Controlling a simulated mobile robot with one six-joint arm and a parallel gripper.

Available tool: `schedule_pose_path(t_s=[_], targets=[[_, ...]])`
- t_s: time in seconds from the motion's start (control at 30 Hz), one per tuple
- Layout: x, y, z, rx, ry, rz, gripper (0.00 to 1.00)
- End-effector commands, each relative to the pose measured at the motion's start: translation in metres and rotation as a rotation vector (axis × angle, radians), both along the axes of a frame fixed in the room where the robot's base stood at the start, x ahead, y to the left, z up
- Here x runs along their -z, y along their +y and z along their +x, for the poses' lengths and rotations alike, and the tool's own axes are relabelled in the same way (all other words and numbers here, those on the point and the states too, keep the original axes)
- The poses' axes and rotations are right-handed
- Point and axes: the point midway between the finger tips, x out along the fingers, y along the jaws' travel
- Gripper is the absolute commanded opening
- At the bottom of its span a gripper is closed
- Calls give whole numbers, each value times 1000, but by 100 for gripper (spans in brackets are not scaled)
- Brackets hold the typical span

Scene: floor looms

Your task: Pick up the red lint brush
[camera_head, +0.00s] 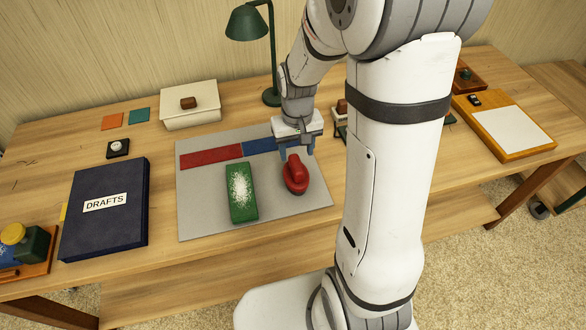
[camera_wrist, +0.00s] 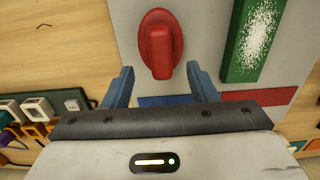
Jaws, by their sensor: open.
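The red lint brush (camera_head: 295,176) lies on the grey mat (camera_head: 200,217), to the right of a green block with white specks (camera_head: 242,192). My gripper (camera_head: 296,150) is just behind the brush, with its blue fingers apart and nothing between them. In the wrist view the brush (camera_wrist: 160,43) shows an oval base and a raised handle. It lies ahead of the open fingertips (camera_wrist: 164,80), roughly centred between them. I cannot tell the exact height of the fingers above the mat.
The mat has a red strip (camera_head: 211,158) and a blue strip (camera_head: 258,146) along its back. A dark DRAFTS box (camera_head: 105,215) lies left of the mat. A green lamp (camera_head: 270,95) stands behind it. A white box (camera_head: 190,106) stands at the back.

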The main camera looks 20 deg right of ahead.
Motion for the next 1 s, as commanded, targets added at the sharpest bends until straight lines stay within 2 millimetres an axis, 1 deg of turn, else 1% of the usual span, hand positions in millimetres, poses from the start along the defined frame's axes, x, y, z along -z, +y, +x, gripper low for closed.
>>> schedule_pose_path(t_s=[0.03,0.17,0.4,0.5,0.77,1.0], targets=[[7,0,-1,0,5,0,53],[21,1,-1,-1,3,0,53],[55,2,-3,-1,4,0,53],[63,2,-2,-1,2,0,53],[65,2,-2,-2,0,0,53],[65,2,-2,-2,0,0,34]])
